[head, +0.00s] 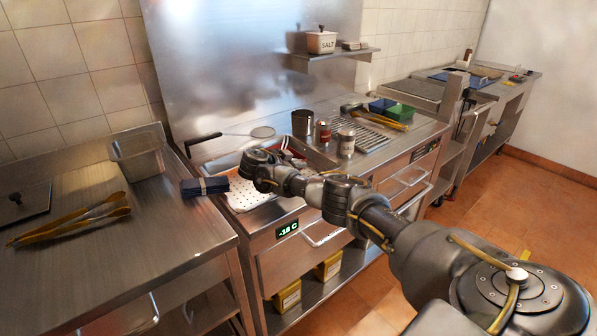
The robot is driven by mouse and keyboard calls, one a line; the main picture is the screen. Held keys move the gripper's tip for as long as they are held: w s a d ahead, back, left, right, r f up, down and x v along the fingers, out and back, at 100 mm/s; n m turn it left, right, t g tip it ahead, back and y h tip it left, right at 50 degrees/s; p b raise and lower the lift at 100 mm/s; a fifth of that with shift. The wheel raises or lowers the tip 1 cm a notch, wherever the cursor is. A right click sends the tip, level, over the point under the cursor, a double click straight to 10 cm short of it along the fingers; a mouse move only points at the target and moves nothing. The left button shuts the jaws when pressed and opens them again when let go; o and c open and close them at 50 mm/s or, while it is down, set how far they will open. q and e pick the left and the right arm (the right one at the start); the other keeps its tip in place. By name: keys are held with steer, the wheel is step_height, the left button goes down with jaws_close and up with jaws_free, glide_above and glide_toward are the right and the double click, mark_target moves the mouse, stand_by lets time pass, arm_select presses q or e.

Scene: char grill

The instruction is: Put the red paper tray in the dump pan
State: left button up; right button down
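My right arm reaches in from the lower right. Its gripper end (262,168) is over the white perforated dump pan (243,196), which is set in the steel counter. The fingers point away from me and are hidden behind the wrist, so I cannot see whether they are open or shut. A small patch of red (294,153) shows just behind the gripper end; it may be part of the red paper tray, but the arm covers most of it. I cannot tell whether the gripper touches it. My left gripper is not in view.
A dark folded cloth (205,187) lies left of the pan. A steel container (137,153) and yellow tongs (72,221) are on the left counter. Green (399,112) and blue bins are farther right.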

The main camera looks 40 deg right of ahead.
step_height(320, 180, down, 3)
steer(key=shift+r, duration=0.2)
steer(key=shift+f+b, duration=0.35)
steer(key=shift+f, duration=0.2)
steer(key=c, duration=2.1)
jaws_free()
steer(key=shift+s, duration=0.1)
steer(key=o, duration=0.4)
steer(key=shift+f, duration=0.15)
